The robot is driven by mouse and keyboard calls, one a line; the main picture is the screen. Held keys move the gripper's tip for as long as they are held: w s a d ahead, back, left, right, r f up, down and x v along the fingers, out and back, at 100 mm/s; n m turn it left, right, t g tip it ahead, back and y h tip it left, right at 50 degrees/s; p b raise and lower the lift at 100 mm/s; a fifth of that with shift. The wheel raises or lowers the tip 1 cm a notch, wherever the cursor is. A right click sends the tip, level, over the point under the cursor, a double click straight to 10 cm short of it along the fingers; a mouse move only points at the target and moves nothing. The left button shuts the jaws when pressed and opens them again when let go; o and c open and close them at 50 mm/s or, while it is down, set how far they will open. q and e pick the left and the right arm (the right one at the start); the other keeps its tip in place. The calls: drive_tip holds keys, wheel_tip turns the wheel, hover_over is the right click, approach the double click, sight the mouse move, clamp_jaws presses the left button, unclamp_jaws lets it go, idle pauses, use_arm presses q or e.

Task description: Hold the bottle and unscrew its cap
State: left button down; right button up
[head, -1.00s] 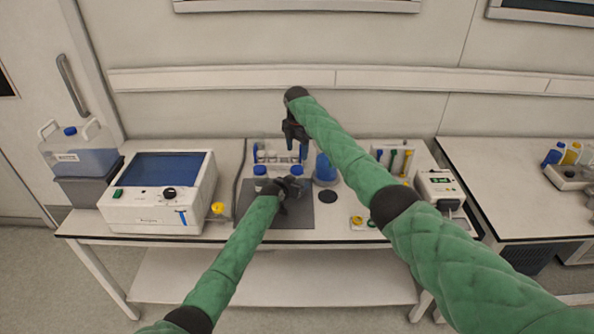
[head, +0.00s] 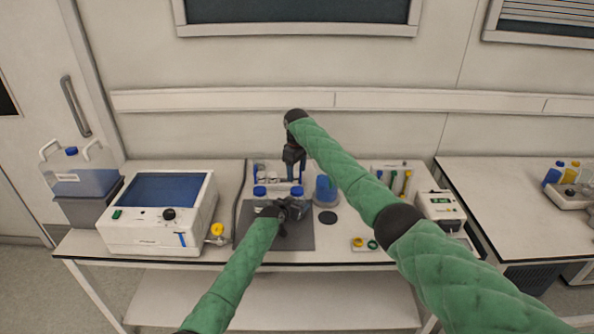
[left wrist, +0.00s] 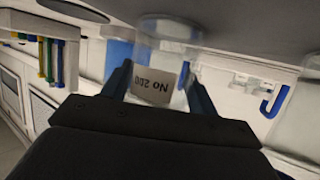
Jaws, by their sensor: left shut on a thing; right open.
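The bottle (left wrist: 165,75), clear with a printed label that reads upside down, sits between the fingers of my left gripper (left wrist: 160,88) in the left wrist view. In the head view the left gripper (head: 284,208) is shut on its body from the front, over the dark grey mat (head: 295,240). Its blue cap (head: 297,191) shows just above the gripper; most of the body is hidden. My right gripper (head: 292,177) is open and points down just above and behind the cap. I cannot tell whether its fingers touch the cap.
A second blue-capped bottle (head: 260,192) stands close to the left. A tube rack (head: 270,172) and a blue beaker (head: 326,188) are behind and right. A white instrument (head: 160,215) is at left. The mat's front is clear.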

sight(297, 189)
drive_tip(key=m, duration=0.6)
drive_tip(key=shift+m, duration=0.4)
drive_tip(key=m, duration=1.7)
drive_tip(key=shift+m, duration=0.3)
drive_tip(key=shift+f, duration=4.05)
